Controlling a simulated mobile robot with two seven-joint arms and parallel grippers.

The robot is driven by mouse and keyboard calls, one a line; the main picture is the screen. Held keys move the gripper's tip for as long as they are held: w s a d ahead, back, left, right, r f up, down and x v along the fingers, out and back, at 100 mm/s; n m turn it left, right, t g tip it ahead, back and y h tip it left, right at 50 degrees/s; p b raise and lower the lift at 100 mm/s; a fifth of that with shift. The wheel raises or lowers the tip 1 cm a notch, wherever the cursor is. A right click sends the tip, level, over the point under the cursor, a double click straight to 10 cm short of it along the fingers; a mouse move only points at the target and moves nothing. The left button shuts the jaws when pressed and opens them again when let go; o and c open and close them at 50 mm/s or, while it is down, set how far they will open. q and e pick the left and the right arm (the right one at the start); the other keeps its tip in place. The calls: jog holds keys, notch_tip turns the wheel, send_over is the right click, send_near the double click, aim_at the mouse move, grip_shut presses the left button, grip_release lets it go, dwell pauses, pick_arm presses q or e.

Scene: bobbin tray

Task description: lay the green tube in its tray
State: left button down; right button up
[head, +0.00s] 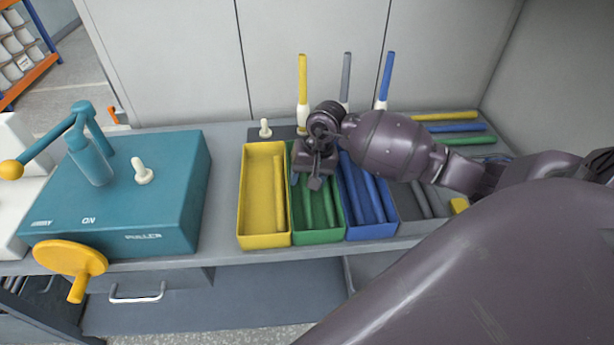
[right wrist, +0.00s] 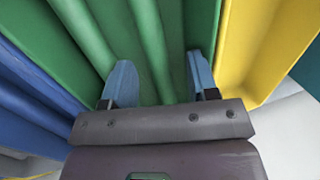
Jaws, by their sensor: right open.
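The green tray (head: 318,237) stands between the yellow tray and the blue tray. Green tubes (head: 329,205) lie lengthwise in it, partly hidden by my right gripper. My right gripper (head: 307,184) is over the green tray, pointing down, with its jaws open. In the right wrist view its two blue fingertips (right wrist: 160,78) are apart, with a green tube (right wrist: 148,35) running between them, not gripped. A second green tube (right wrist: 80,30) lies beside it. Another green tube (head: 470,141) lies at the back right. My left gripper is not in view.
The yellow tray (head: 264,240) and blue tray (head: 372,231) hold tubes of their own colours. Upright yellow (head: 303,75), grey (head: 346,75) and blue (head: 386,80) tubes stand behind. A teal machine (head: 165,215) with a yellow crank is at the left.

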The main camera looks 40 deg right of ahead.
jog(key=p+v, duration=0.3)
jog(key=v, duration=1.5)
jog(key=shift+s+d+r, duration=0.15)
jog(key=shift+d+r, duration=0.05)
jog(key=shift+r, duration=0.15)
dwell(1.2)
